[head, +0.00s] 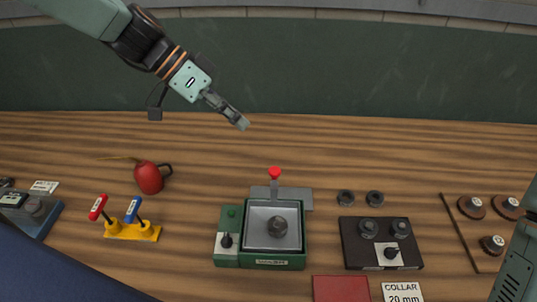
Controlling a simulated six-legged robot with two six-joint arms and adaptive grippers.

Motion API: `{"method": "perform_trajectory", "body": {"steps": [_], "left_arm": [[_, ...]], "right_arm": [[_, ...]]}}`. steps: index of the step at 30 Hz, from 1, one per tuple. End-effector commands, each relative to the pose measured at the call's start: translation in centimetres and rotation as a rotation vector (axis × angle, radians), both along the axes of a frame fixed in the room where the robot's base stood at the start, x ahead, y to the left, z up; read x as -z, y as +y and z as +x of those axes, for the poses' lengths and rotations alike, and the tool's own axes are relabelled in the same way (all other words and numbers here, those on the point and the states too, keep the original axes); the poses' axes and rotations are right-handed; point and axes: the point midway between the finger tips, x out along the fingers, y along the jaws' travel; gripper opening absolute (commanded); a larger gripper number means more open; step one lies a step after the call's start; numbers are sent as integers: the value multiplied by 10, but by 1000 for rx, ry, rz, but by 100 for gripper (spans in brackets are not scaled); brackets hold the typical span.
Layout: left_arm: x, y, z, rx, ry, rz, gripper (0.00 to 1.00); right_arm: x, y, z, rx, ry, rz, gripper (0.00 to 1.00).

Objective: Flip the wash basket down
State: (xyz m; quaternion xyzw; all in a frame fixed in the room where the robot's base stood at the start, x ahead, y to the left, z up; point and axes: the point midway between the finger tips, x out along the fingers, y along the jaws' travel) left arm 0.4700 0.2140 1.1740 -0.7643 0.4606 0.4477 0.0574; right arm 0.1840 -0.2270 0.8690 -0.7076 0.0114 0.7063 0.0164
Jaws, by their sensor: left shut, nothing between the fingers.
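The wash basket (258,238) is a light grey square tray seated in a green washer box (235,258). A dark round part lies inside it. A red-knobbed handle (274,173) stands at its back, beside a grey plate (297,199). From this angle I cannot tell whether the basket is level or slightly tilted. My left gripper (241,123) reaches in from the upper left; it is shut and empty, held above and behind the red knob, apart from it. At the right edge a piece of my right arm shows; its gripper is out of view.
A red oil can (149,178) and a yellow stand with red and blue levers (130,231) are left of the washer. A black block (351,252) with knobs, two loose nuts (346,198) and a red pad (340,289) are right. The back middle of the wooden bench is clear.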

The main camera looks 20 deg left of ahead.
Motion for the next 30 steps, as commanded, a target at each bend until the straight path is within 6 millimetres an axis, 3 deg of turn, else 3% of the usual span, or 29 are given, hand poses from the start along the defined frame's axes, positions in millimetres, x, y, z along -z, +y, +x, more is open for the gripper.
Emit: {"method": "perform_trajectory", "body": {"steps": [6,12,30], "left_arm": [[2,2,0,224,-199,64,0],[2,2,0,333,-297,93,0],[11,-4,4,356,-312,98,0]], "right_arm": [[0,0,0,0,0,0,40],[0,0,0,0,0,0,40],[2,0,0,0,0,0,40]]}}
